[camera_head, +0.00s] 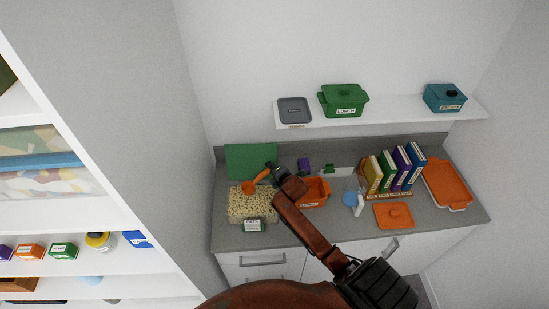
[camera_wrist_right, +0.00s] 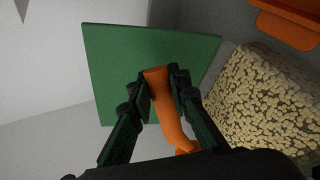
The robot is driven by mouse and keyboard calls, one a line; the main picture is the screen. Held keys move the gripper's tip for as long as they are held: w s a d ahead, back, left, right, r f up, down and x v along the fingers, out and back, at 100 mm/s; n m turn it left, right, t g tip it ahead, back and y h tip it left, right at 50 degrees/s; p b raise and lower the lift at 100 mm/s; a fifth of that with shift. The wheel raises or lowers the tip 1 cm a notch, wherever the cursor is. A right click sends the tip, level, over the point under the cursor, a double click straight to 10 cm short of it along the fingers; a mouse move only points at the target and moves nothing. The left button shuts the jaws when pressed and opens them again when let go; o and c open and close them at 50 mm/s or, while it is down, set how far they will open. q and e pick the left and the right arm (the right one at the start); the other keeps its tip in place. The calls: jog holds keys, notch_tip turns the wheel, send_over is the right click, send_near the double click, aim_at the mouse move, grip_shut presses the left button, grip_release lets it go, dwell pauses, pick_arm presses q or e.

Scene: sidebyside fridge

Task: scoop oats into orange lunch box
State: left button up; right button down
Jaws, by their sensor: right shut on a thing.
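The oats fill a clear bin (camera_head: 252,222) with a white label on the counter. The orange lunch box (camera_head: 316,192) stands open to the right of the bin, partly hidden by my right arm. My right gripper (camera_head: 268,169) is shut on the orange scoop (camera_head: 249,187), above the back of the oats bin. In the right wrist view the scoop's handle (camera_wrist_right: 166,108) sits between the fingers (camera_wrist_right: 158,77), and the oats (camera_wrist_right: 262,105) are at the right. I cannot tell whether the scoop holds oats. My left gripper is not in view.
A green board (camera_head: 248,158) leans behind the bin. An orange lid (camera_head: 393,215), a clear and blue bottle (camera_head: 351,198), a row of books (camera_head: 389,171) and an orange tray (camera_head: 447,184) lie to the right. A shelf (camera_head: 400,112) with boxes hangs above.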

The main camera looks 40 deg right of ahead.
jog(key=shift+d+r, duration=0.2)
jog(key=shift+d, duration=0.7)
